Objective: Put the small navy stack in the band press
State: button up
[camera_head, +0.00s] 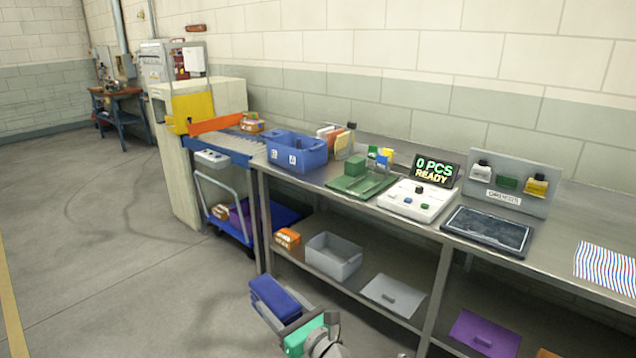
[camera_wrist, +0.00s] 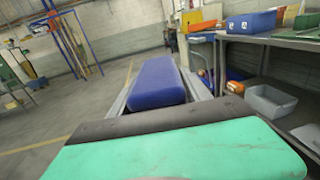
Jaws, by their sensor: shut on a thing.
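The navy stack (camera_head: 274,297) is a dark blue block held out beyond my gripper (camera_head: 282,312), in front of the bench and over the floor. In the wrist view the navy stack (camera_wrist: 159,82) lies between the two grey fingers, and my gripper (camera_wrist: 160,88) is shut on it. A green fixture (camera_head: 345,189) with a raised green block stands on the bench. It may be the band press, but no label confirms this. The fixture is well apart from the stack, up and to the right.
On the metal bench are a blue bin (camera_head: 297,158), a white control box (camera_head: 419,202), a "0 PCS READY" display (camera_head: 436,171) and a dark screen (camera_head: 487,231). The lower shelf holds a grey bin (camera_head: 333,258). A yellow-and-orange machine (camera_head: 193,108) stands left. Floor left is clear.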

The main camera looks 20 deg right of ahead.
aim_at(366, 185)
jog(key=u, duration=0.65)
jog(key=i, duration=2.65)
jog(key=z, duration=0.65)
